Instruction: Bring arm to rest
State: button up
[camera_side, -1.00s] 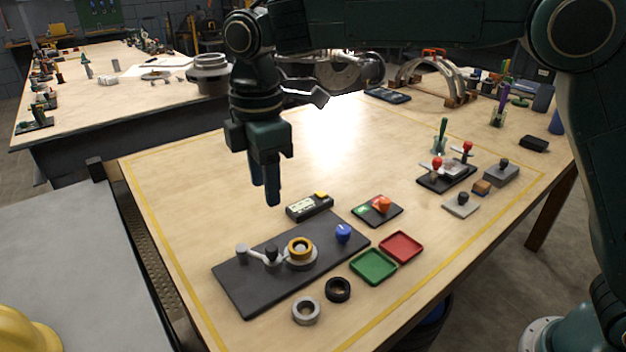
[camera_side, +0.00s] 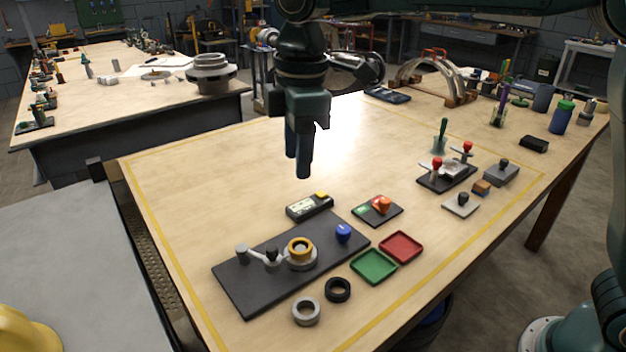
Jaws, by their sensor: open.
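My gripper (camera_side: 299,172) hangs in the air above the wooden table (camera_side: 215,180), pointing down. Its two fingers are apart with nothing between them. In the picture it is above the small black display box (camera_side: 309,207) and clear of everything on the table. A dark base plate (camera_side: 243,287) lies below it, with a metal lever arm, a round fixture with a gold ring (camera_side: 299,249) and a blue knob (camera_side: 343,233).
A green tray (camera_side: 373,267) and a red tray (camera_side: 401,247) lie right of the plate. A black ring (camera_side: 338,290) and a grey ring (camera_side: 306,311) lie in front. Red-knobbed clamps (camera_side: 447,176) stand at the right. The table's left part is clear.

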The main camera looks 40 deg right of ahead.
jog(key=s+d+r+m+t, duration=0.25)
jog(key=s+d+m, duration=0.75)
jog(key=s+d, duration=0.75)
jog(key=s+d+f+m+t, duration=0.2)
jog(key=s+d+f+m, duration=0.1)
jog(key=s, duration=0.4)
notch_tip(320, 180, down, 2)
jog(key=shift+s+d+f+m, duration=0.15)
jog(key=shift+d+m, duration=0.2)
jog(key=shift+m, duration=0.25)
